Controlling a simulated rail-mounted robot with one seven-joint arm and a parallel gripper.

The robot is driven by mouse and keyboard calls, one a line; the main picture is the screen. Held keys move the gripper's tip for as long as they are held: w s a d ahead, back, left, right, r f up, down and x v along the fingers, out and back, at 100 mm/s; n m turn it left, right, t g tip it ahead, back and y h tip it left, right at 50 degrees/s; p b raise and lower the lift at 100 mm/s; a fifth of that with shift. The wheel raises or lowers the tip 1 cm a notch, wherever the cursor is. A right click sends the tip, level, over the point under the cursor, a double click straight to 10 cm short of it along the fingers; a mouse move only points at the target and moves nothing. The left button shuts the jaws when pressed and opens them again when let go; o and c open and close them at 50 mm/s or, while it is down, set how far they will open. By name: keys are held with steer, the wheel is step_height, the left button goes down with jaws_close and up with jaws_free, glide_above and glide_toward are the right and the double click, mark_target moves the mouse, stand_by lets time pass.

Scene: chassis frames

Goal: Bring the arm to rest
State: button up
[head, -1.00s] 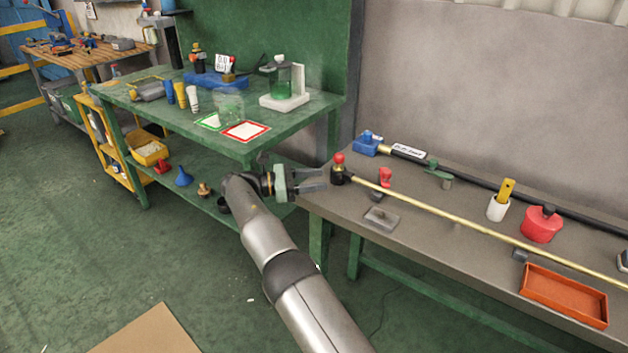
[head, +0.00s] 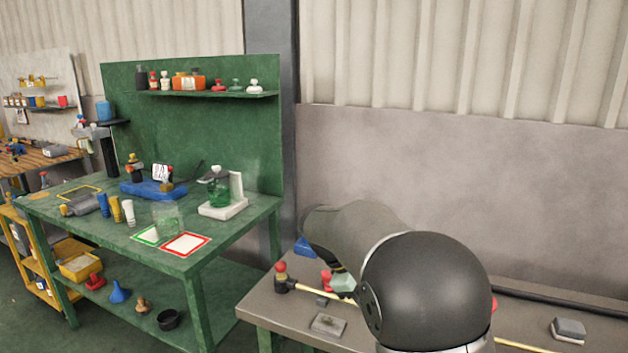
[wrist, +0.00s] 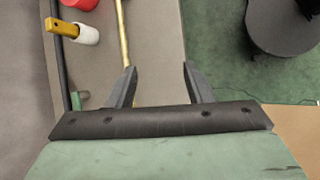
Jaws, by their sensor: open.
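My gripper (wrist: 159,82) shows in the wrist view with its two dark fingers spread apart and nothing between them. It points down over the grey bench (wrist: 160,25), near its edge. A brass rod (wrist: 123,40) on the bench runs close to the left finger. In the head view my arm is folded up in front of the grey bench (head: 262,312), and its links hide most of the gripper and much of the bench top.
A green bench (head: 120,228) with bottles, a red-framed card (head: 185,244) and a blue tray (head: 150,188) stands at left. In the wrist view a white cup with a yellow handle (wrist: 87,35) and a red pot (wrist: 78,4) lie left of the rod.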

steer(key=s+d+f+m+y+p, duration=0.1)
steer(key=s+m+y+p, duration=0.2)
steer(key=s, duration=2.5)
steer(key=m+y, duration=0.4)
steer(key=m, duration=0.4)
steer(key=shift+s+d+f+t+p, duration=0.15)
steer(key=shift+s+d+t+p, duration=0.1)
steer(key=shift+t+p, duration=0.15)
